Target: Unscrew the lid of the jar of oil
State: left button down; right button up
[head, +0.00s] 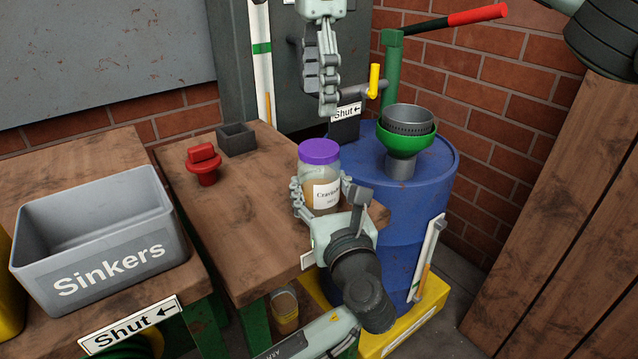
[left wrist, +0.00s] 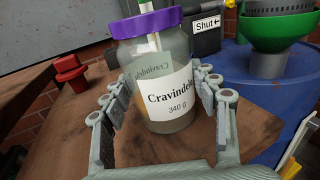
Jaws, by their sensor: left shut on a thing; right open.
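The jar (head: 322,180) is clear with a purple lid (head: 319,151) and a white label. It stands upright at the right end of the narrow wooden table. The lid sits on its top. My left gripper (head: 321,190) is shut on the jar's body below the lid; the left wrist view shows a finger on either side of the jar (left wrist: 165,95) and the purple lid (left wrist: 147,24) above them. My right gripper (head: 327,100) is open and empty, pointing down, above the lid in the head view and apart from it.
A blue drum (head: 400,235) with a green funnel (head: 402,140) stands right of the table. A red knob (head: 204,165) and a small dark square holder (head: 236,139) are on the tabletop (head: 240,210). A grey Sinkers bin (head: 100,250) is at left. The middle tabletop is clear.

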aim_at(319, 147)
jog(key=m, duration=0.4)
jog(key=shift+m, duration=0.4)
jog(key=m, duration=1.2)
jog(key=shift+m, duration=0.4)
jog(key=m, duration=0.4)
jog(key=shift+m, duration=0.4)
jog(key=m, duration=1.3)
jog(key=shift+f+m, duration=0.3)
jog(key=shift+f, duration=0.2)
notch_tip(319, 147, down, 7)
